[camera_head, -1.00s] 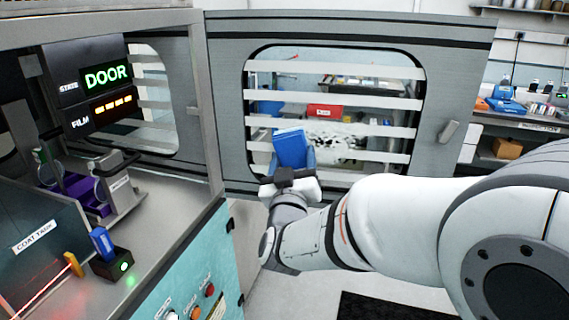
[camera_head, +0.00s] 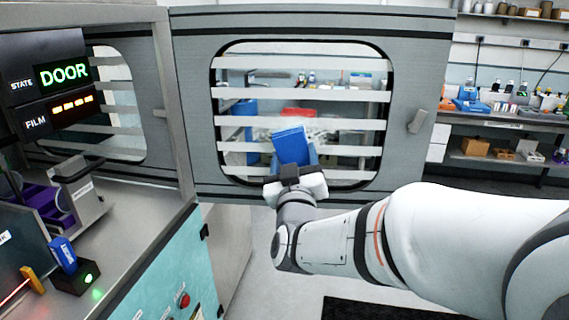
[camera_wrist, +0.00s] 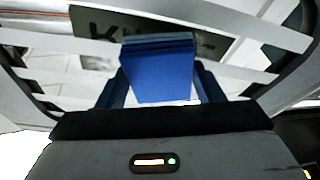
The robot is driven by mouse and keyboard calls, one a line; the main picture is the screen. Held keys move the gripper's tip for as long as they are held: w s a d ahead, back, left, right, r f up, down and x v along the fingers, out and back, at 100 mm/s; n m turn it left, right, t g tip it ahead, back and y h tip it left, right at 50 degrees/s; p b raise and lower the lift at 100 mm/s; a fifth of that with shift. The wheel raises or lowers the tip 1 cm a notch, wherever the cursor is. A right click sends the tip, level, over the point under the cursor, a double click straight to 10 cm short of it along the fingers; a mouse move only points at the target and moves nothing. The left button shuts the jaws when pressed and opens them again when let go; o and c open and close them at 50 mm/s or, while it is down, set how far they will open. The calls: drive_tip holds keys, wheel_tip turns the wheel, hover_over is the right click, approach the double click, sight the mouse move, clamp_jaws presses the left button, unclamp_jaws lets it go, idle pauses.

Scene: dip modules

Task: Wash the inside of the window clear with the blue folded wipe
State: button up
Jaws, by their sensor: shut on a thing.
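The window (camera_head: 345,93) is a rounded pane with white horizontal bars, set in a grey door (camera_head: 425,60) that stands swung open. The blue folded wipe (camera_head: 291,146) is in front of its lower middle. My gripper (camera_head: 293,158) is shut on the wipe, a finger on each side, and holds it upright. In the wrist view, the wipe (camera_wrist: 160,72) stands between the two fingers, with the bars close behind it. I cannot tell whether it touches the pane. A faint whitish patch shows through the pane around the wipe; part is hidden.
A panel (camera_head: 63,75) at the left reads DOOR, with lit FILM bars. A door handle (camera_head: 417,121) sticks out right of the window. A small dark holder (camera_head: 75,280) with a blue block stands on the left counter. Floor shows below the door.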

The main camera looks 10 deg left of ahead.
sight(347, 149)
drive_tip(key=shift+w+d+b, duration=0.25)
drive_tip(key=shift+d+b, duration=1)
drive_tip(key=shift+d, duration=0.75)
drive_tip(key=shift+w+d+b, duration=0.2)
drive_tip(key=shift+d+b, duration=1)
drive_tip(key=shift+d, duration=0.8)
drive_tip(key=shift+w+d+f+b, duration=0.15)
drive_tip(key=shift+d+b, duration=0.75)
drive_tip(key=shift+d, duration=0.1)
drive_tip(key=shift+d+b, duration=0.45)
drive_tip(key=shift+d, duration=0.2)
drive_tip(key=shift+w+b, duration=0.15)
drive_tip(key=shift+b, duration=0.3)
